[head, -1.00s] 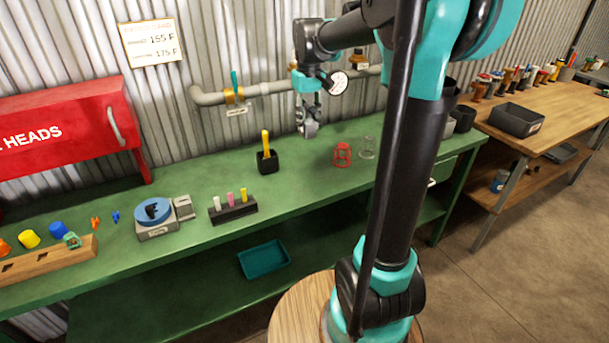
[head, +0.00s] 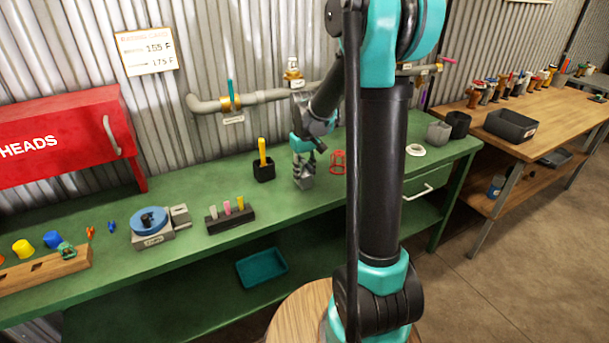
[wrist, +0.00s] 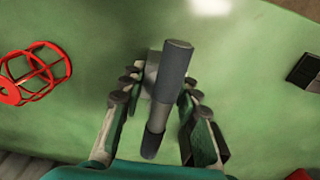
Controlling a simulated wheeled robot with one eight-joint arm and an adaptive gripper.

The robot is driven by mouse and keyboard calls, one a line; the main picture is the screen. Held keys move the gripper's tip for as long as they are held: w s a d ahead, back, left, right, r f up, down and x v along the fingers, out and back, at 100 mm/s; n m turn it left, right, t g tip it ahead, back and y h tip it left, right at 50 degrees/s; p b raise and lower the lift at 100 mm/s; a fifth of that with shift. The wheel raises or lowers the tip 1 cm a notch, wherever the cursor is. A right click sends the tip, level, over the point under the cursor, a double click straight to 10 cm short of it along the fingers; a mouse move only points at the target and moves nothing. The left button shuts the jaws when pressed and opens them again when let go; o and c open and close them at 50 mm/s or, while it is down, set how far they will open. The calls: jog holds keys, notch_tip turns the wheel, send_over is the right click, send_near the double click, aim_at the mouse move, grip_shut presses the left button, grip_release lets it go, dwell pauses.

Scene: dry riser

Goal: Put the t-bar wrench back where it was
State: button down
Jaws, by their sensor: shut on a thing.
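The t-bar wrench (wrist: 168,85) is a grey bar with darker grip ends, seen almost end-on along its length in the wrist view. My gripper (wrist: 155,98) is shut on it, with a finger on each side of the bar. In the head view my gripper (head: 303,165) hangs low over the green bench (head: 225,188), between the black holder and the red wire cage. The wrench's lower part is hidden in the wrist view. I cannot tell whether it touches the bench.
A black holder with a yellow handle (head: 264,171) stands left of my gripper. A pipe with a valve (head: 230,103) runs along the wall behind. The bench front beneath my gripper is clear.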

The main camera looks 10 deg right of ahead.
jog(key=shift+f, duration=0.2)
jog(key=c, duration=1.1)
grip_release()
jog(key=shift+f, duration=0.1)
notch_tip(320, 180, up, 12)
jog(key=s+d+f+m+t, duration=0.1)
jog(key=s+f, duration=0.3)
jog(key=s, duration=0.3)
jog(key=s+d+f+m+t, duration=0.1)
jog(key=s+f, duration=0.4)
jog(key=s, duration=0.2)
jog(key=s+d+f+m+t, duration=0.1)
jog(key=s+d+f+t, duration=0.1)
jog(key=s+f, duration=0.3)
jog(key=shift+s+f+m, duration=0.2)
jog(key=shift+s+m, duration=0.1)
jog(key=shift+s, duration=1.2)
